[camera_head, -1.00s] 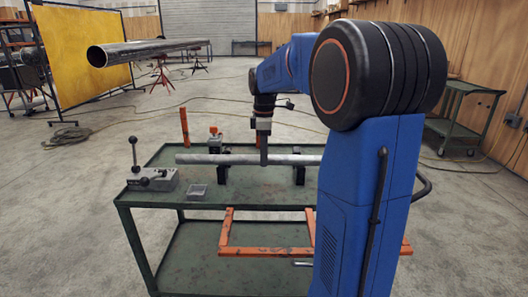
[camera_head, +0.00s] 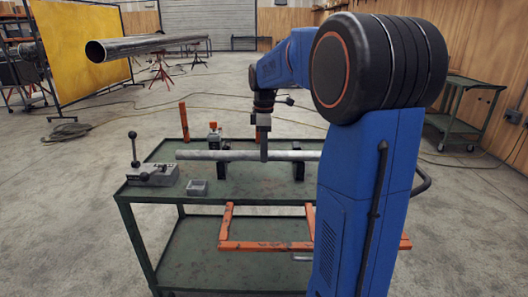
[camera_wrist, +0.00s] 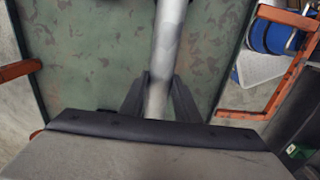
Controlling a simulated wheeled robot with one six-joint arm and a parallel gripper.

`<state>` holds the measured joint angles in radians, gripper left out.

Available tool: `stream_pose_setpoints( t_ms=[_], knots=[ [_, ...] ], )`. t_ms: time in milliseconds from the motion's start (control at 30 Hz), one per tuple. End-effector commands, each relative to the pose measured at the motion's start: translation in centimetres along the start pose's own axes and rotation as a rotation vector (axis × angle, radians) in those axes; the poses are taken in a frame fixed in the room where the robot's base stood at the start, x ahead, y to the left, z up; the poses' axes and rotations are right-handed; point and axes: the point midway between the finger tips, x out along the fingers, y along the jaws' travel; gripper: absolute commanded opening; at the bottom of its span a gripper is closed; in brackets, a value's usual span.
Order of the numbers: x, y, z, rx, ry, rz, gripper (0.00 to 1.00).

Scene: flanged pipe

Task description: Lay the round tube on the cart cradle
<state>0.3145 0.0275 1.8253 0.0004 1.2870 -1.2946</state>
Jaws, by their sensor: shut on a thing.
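The round tube (camera_head: 200,155) is a long grey metal tube lying level across the cart cradle, which is a pair of black supports (camera_head: 299,169) on the green cart (camera_head: 255,190). My gripper (camera_head: 264,156) points down and is shut on the tube between the two supports. The tube is at or just above the support tops; I cannot tell if it touches them. In the wrist view the tube (camera_wrist: 168,40) runs between the two dark fingers (camera_wrist: 159,100). Its right end is hidden behind my arm in the head view.
A grey lever box (camera_head: 153,174) and a small grey tray (camera_head: 197,187) stand on the cart's left. An orange-topped item (camera_head: 214,136) and an orange post (camera_head: 184,121) stand behind the tube.

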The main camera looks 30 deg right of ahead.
Motion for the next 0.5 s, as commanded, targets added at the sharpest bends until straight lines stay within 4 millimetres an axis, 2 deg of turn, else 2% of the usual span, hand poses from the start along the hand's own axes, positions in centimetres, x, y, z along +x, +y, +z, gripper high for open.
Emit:
stream_pose_setpoints(
  t_ms=[500],
  knots=[
    [0.67,-0.01,0.0,0.0,0.0,0.0,0.0]
  ],
)
